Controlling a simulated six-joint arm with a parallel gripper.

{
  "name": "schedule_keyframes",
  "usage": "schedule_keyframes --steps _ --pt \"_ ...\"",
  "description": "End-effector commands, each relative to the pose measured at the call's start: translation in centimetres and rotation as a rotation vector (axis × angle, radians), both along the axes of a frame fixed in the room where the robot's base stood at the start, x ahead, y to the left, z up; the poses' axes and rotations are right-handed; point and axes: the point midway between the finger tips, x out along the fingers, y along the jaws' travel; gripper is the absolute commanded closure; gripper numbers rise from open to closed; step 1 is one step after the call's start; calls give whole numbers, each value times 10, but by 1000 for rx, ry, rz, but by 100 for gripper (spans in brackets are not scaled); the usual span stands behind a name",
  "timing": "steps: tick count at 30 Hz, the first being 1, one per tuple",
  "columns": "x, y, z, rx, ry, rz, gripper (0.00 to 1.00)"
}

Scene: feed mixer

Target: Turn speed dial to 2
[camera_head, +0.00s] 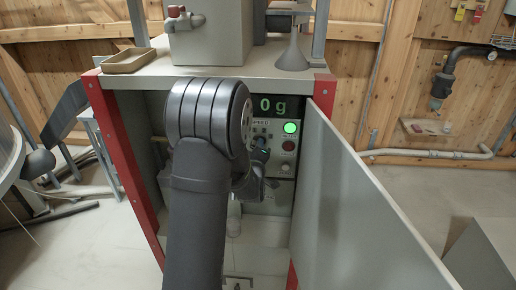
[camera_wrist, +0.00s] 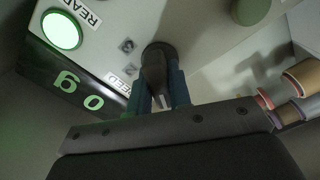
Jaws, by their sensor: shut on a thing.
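The speed dial (camera_wrist: 153,58) is a dark round knob with a raised grip on the grey control panel. In the wrist view my gripper (camera_wrist: 162,88) has its blue-tinted fingers on both sides of the dial's grip, shut on it. Small number marks (camera_wrist: 125,46) and part of the SPEED label (camera_wrist: 120,84) show beside the dial. I cannot tell which number it points to. In the head view my gripper (camera_head: 259,153) is at the panel below the SPEED label (camera_head: 262,122), and my arm hides much of the dial.
A green lamp (camera_head: 290,127) is lit above a dark red button (camera_head: 289,146). An open grey door (camera_head: 350,190) stands right of the panel, and a red post (camera_head: 120,160) is at left. Rolled cylinders (camera_wrist: 300,85) show at right in the wrist view.

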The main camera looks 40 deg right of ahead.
Motion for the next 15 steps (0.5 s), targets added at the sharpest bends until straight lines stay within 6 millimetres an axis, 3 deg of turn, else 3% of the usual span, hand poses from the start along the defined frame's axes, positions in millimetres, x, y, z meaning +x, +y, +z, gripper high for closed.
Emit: schedule_keyframes --steps 15 --pt "0 0 0 317 -316 -1 100"
